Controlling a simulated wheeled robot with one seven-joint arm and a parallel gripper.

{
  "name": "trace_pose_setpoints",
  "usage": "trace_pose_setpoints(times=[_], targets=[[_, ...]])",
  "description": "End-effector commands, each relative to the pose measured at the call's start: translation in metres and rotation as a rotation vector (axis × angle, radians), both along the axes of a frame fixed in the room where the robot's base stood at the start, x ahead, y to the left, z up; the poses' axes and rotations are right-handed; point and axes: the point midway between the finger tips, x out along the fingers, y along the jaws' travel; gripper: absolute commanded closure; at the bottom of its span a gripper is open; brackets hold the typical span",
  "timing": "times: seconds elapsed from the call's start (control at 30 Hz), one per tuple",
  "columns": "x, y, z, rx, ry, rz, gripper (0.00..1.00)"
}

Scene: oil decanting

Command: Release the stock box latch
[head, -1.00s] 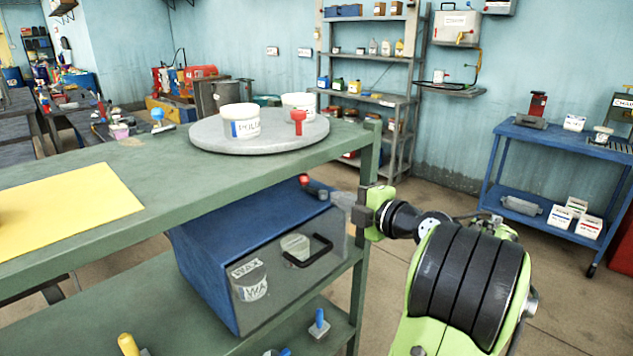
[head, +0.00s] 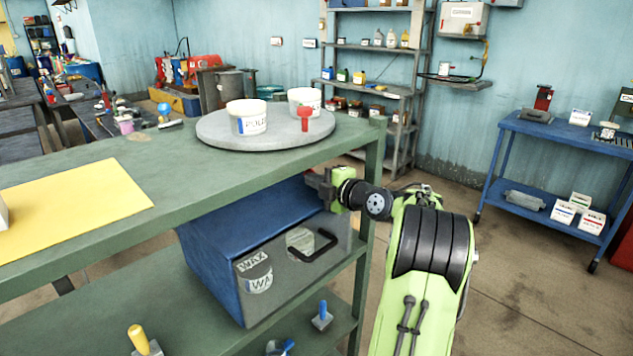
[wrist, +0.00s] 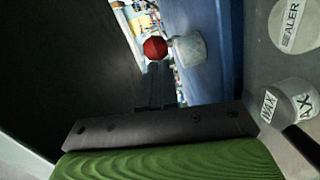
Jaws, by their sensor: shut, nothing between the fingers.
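The blue stock box (head: 215,245) stands on the shelf under the green bench top. Its see-through front has a black handle (head: 327,248). A wax tub (head: 259,283) and a sealer tub (wrist: 297,25) show behind the front. In the wrist view a red knob (wrist: 155,48) sits beside a pale grey block (wrist: 190,50) at the box's blue edge; this looks like the latch. My gripper (head: 318,181) is at the box's upper right corner and hides the latch in the head view. In the wrist view my shut, empty fingers (wrist: 155,84) point toward the knob; contact cannot be told.
The bench top (head: 170,165) lies just above my gripper, and its right post (head: 368,200) stands close to my wrist. A grey round plate (head: 275,142) with tubs and a red-topped item is on the bench. Open floor lies to the right, before a blue cart (head: 545,130).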

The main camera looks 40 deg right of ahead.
Motion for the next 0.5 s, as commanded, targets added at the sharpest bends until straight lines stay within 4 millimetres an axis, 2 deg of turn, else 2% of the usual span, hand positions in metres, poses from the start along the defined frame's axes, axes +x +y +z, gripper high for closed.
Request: trace_pose_setpoints(times=[0.5], targets=[[0.0086, -0.0073, -0.0066, -0.003, 0.000, -0.127, 1.00]])
